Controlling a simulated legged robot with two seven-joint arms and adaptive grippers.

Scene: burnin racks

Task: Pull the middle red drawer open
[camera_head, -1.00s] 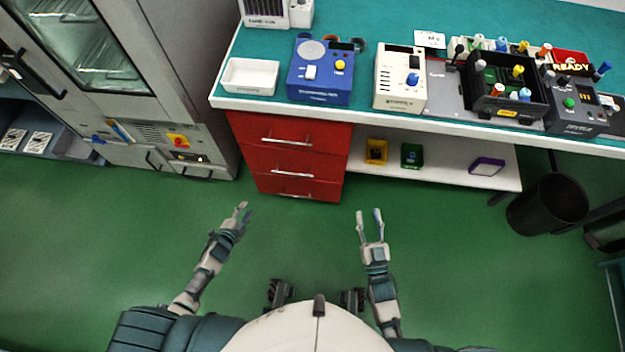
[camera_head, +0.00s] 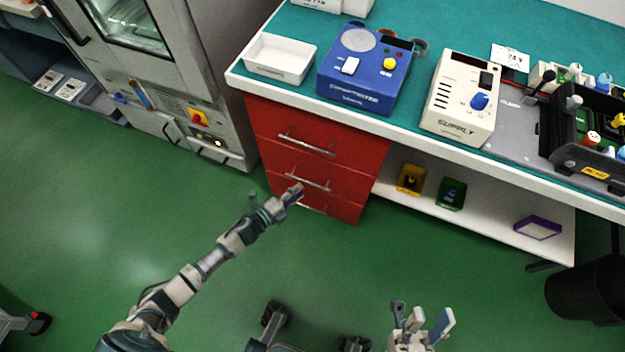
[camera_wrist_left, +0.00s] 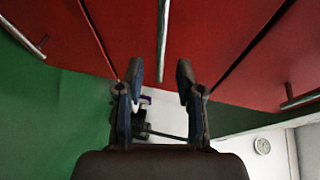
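The red drawer unit (camera_head: 350,155) stands under the bench with three stacked drawers, all looking shut. The middle drawer's bar handle (camera_head: 305,178) also shows in the left wrist view (camera_wrist_left: 162,40), running between and beyond my finger pads. My left gripper (camera_head: 296,192) is at the middle drawer's front; in the left wrist view (camera_wrist_left: 160,80) its fingers are apart, one on each side of the handle's line, not closed on it. How far the handle is from the fingertips I cannot tell. My right gripper (camera_head: 425,318) is open and empty, low over the floor.
The top drawer's handle (camera_head: 306,144) and the bottom drawer's handle (camera_head: 312,208) lie close above and below. A grey cabinet (camera_head: 215,60) stands left of the drawers. A white shelf (camera_head: 485,222) with small boxes is on the right.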

